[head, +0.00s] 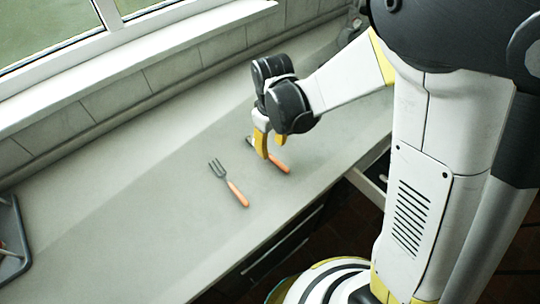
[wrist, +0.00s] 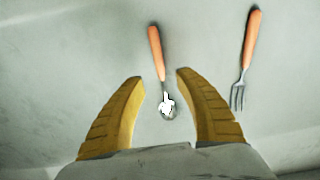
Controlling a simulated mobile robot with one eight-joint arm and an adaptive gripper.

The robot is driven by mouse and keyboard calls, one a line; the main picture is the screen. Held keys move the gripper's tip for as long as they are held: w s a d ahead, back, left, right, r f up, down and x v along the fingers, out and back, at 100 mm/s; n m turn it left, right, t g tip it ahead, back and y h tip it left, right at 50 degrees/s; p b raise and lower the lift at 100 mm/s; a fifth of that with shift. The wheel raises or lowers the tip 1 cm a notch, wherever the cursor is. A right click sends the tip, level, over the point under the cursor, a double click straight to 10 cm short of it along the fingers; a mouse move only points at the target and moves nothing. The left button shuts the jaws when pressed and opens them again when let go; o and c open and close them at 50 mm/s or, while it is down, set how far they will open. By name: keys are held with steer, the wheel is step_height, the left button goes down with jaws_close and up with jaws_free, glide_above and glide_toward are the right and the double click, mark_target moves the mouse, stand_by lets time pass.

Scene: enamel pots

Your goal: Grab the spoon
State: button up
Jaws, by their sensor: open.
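The spoon (wrist: 160,66) has an orange handle and a metal bowl with a bright white glint. It lies on the grey counter in the wrist view, its bowl toward my gripper and its handle pointing away. My gripper (wrist: 160,75) is open, with its yellow fingers on either side of the spoon's bowl and neck and a gap on each side. In the head view my gripper (head: 262,154) points down over the spoon, whose orange handle (head: 280,164) shows beside the fingers. The fingers hide part of the spoon there. Exact height above the counter is hard to tell.
A fork (head: 228,182) with an orange handle lies to the left of the spoon in the head view; it shows at the right in the wrist view (wrist: 247,52). A dark tray (head: 12,255) sits at the far left. A wall and window border the counter's back.

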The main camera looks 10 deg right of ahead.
mark_target(271, 155)
step_height(271, 155, down, 5)
steer(key=shift+w+a+r+b, duration=0.1)
steer(key=shift+a+r+b, duration=0.1)
steer(key=shift+b, duration=0.75)
steer(key=shift+r, duration=0.1)
jaws_close()
steer(key=shift+r, duration=0.1)
